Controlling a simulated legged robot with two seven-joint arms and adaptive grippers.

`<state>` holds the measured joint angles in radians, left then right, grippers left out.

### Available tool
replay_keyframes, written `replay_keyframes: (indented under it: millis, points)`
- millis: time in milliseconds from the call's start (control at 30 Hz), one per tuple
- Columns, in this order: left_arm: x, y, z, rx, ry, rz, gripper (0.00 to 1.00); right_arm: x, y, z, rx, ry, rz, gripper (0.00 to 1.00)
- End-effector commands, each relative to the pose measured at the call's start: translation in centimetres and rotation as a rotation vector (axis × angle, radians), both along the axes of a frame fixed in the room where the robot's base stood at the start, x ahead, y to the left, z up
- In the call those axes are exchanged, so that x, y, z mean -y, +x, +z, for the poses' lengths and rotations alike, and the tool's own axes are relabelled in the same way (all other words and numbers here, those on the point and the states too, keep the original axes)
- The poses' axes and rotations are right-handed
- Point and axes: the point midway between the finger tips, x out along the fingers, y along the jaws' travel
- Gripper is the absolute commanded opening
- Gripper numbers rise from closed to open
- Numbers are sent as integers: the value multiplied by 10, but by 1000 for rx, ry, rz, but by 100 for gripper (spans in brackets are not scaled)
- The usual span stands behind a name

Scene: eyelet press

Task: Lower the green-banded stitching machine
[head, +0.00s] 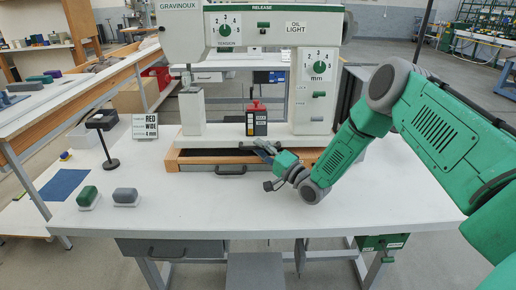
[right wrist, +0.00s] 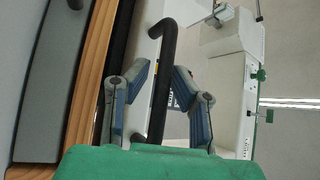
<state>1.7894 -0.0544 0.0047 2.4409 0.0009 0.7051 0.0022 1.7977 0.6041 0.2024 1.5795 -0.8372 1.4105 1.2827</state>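The stitching machine (head: 264,22) is white with green bands and stands upright at the centre back of the white table, over a wood-edged base (head: 195,158). My right gripper (head: 265,152) reaches in from the right to the front of that base. In the right wrist view its two fingers (right wrist: 160,72) are apart, one on each side of a black bar handle (right wrist: 163,60). Gaps show between the bar and the fingers, so they do not grip it. The machine's white body (right wrist: 235,40) shows beyond the fingers. My left gripper is not in view.
A small red-topped block (head: 256,122) stands in front of the machine. A label card (head: 145,126), a black stand (head: 106,140), a green-topped block (head: 88,197) and a grey-topped block (head: 126,197) are at left. The front of the white table (head: 230,213) is clear.

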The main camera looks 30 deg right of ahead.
Motion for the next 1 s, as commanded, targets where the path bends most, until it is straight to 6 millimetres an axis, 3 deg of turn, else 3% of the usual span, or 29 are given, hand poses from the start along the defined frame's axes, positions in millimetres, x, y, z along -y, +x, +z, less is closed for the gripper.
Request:
replay_keyframes:
  millis: [167,600,1000]
  points:
    - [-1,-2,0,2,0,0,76,-1,-5,-1,1,0,2,20]
    - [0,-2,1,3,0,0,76,21,-66,-16,-1,1,-3,20]
    - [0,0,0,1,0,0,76,21,-73,-16,1,1,-2,20]
